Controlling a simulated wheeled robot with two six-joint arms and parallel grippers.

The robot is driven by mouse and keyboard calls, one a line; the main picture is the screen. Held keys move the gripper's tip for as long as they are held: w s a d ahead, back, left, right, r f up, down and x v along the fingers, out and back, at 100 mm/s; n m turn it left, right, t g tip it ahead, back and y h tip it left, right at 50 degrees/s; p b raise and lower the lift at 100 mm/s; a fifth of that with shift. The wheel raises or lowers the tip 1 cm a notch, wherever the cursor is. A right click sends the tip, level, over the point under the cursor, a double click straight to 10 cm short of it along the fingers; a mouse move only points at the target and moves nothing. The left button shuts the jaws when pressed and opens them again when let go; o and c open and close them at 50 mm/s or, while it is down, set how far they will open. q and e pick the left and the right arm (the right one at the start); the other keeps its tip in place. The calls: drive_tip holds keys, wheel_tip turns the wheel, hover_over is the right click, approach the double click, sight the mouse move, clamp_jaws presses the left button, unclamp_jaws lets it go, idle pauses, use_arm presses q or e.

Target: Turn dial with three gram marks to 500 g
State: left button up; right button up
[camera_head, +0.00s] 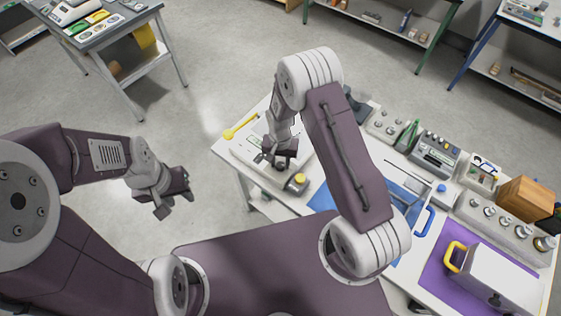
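A pale, flat device (245,152) lies at the left end of the white table, under my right gripper. No dial or gram marks can be made out on it; the gripper hides part of its top. My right gripper (271,163) points down at the device, close above or touching it; I cannot tell which. Its fingers are small and dark, and whether they hold anything is not clear. My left gripper (175,205) hangs over the floor at the left, away from the table, with its fingers apart and empty.
A small yellow-topped jar (298,182) stands right of the device. A yellow-handled tool (240,127) lies behind it. Farther right are a wooden block (525,203), a row of weights and a white box with a yellow handle (500,278) on a purple mat. Open floor lies left.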

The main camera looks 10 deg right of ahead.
sight(280, 165)
drive_tip(key=shift+o, duration=0.9)
drive_tip(key=shift+s, duration=0.15)
drive_tip(key=shift+r, duration=0.25)
wheel_tip(280, 165, up, 9)
drive_tip(key=b, duration=0.1)
drive_tip(key=shift+f+b, duration=0.15)
drive_tip(key=shift+b, duration=0.15)
